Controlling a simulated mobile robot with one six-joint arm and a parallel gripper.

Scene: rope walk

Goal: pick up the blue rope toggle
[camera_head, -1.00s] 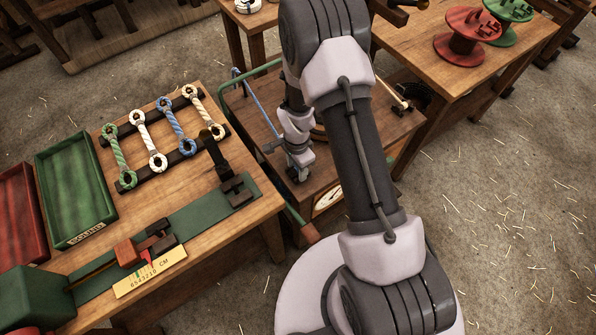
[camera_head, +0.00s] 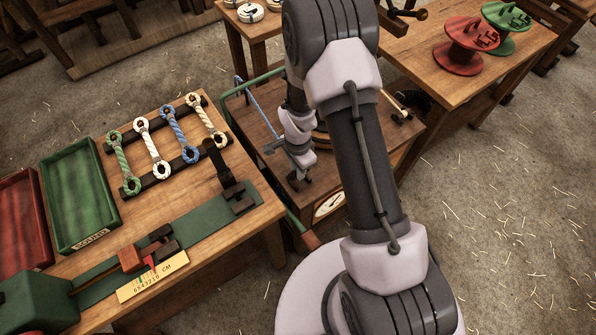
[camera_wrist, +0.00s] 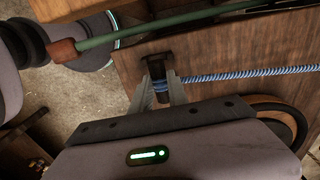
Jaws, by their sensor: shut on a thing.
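The blue rope toggle is a dark bar with a twisted blue rope tied round it. In the wrist view the bar (camera_wrist: 189,91) sits between the two grey fingers of my gripper (camera_wrist: 159,79), which is shut on it where the blue rope (camera_wrist: 250,73) wraps round. The rope runs off to the right. In the head view the rope (camera_head: 252,104) lies along the left side of a low wooden cart top (camera_head: 255,128). My gripper (camera_head: 299,182) is low over that top, its fingers partly hidden by my arm.
At left, a bench holds a rack with several rope pieces (camera_head: 152,148), a green tray (camera_head: 80,200) marked SOUND, a red tray (camera_head: 20,220) and a measuring jig (camera_head: 150,280). A green rail edges the cart. A table at right carries a red reel (camera_head: 466,45) and a green reel (camera_head: 507,16).

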